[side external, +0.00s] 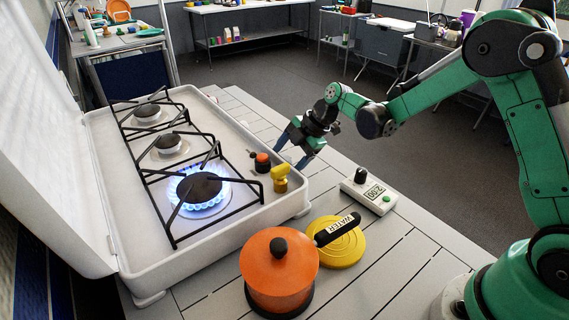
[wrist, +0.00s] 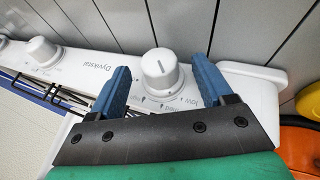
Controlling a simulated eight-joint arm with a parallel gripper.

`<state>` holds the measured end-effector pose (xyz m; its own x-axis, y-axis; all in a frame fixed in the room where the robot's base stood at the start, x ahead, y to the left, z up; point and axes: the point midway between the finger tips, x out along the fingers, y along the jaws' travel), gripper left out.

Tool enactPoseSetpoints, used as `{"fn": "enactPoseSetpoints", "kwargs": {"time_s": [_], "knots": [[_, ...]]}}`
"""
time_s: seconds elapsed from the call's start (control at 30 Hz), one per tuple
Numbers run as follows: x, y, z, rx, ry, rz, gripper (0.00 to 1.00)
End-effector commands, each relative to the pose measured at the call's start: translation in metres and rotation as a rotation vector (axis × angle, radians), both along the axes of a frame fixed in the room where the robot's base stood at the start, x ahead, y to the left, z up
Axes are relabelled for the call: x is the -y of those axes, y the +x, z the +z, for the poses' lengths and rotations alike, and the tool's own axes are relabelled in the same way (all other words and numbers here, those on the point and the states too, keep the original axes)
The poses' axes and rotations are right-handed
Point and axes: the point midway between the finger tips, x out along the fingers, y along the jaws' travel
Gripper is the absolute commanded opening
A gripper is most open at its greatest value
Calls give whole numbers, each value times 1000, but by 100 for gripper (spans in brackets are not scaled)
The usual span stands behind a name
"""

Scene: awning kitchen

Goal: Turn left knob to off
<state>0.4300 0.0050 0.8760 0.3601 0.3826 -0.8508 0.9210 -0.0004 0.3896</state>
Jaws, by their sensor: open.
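The white left knob (wrist: 161,72) on the stove's front panel shows in the wrist view, nearest the panel end by the pot. It has a pointer line and printed marks around it. My gripper (wrist: 160,66) is open, with one blue finger on each side of this knob; I cannot tell whether they touch it. The near burner (side external: 200,190) is lit with a blue flame.
A second white knob (wrist: 42,50) is farther left on the panel. Small yellow (side external: 280,180) and orange-black (side external: 262,163) items are at the stove edge.

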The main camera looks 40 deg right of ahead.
Motion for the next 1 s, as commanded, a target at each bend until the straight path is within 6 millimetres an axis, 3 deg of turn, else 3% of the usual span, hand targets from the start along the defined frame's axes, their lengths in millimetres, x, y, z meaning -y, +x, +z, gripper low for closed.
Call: {"fn": "enactPoseSetpoints", "kwargs": {"time_s": [0.33,0.5,0.6,1.0], "knots": [[-2,2,-4,0,0,0,71],[-2,2,-4,0,0,0,22],[-2,1,-4,-1,0,0,0],[-2,3,-3,-83,0,2,0]]}}
